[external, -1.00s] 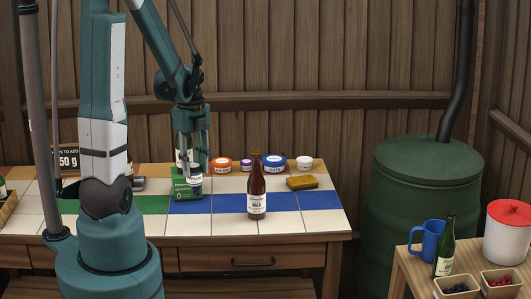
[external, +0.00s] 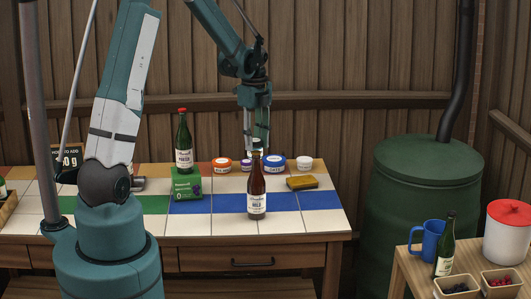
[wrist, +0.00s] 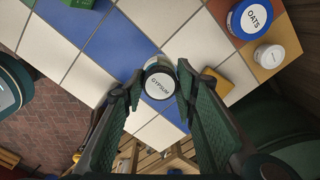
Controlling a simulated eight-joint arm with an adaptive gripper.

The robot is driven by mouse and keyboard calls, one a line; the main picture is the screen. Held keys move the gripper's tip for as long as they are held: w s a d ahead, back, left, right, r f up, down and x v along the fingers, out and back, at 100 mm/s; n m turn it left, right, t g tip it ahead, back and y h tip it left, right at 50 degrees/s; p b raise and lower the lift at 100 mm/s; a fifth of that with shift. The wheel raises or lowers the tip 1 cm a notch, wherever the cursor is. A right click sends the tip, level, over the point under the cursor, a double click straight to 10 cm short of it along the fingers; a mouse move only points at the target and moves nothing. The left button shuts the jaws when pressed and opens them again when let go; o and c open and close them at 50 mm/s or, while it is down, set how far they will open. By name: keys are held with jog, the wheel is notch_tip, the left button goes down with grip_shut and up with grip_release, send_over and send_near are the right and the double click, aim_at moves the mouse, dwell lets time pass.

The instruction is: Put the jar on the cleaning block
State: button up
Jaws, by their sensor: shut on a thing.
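The jar (wrist: 158,84), with a white lid marked GYPSUM and a dark rim, is between my fingertips in the wrist view. My gripper (wrist: 160,80) is shut on it. In the external view my gripper (external: 257,136) points down behind the brown bottle (external: 257,187), which hides much of what it holds. The cleaning block (external: 301,183), a flat yellow-brown block, lies on the tiled table to the right of the brown bottle. It also shows in the wrist view (wrist: 236,84), right of the jar and partly behind a finger. The jar is apart from the block.
A green bottle with a red cap (external: 183,144) stands behind a green packet (external: 187,188). Along the back are an orange-lidded tub (external: 220,166), the blue-lidded OATS tub (external: 274,164) and a small white tub (external: 305,163). The table's front right is clear.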

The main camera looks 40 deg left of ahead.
jog(key=p, duration=0.2)
send_over(300, 178)
jog(key=shift+w+f, duration=0.15)
jog(key=shift+f, duration=0.05)
jog(key=shift+f, duration=0.15)
jog(key=shift+f, duration=3)
jog(key=shift+f+b, duration=0.35)
jog(key=shift+f, duration=1.55)
jog(key=shift+f, duration=0.15)
jog(key=o, duration=0.9)
jog(key=shift+o, duration=0.2)
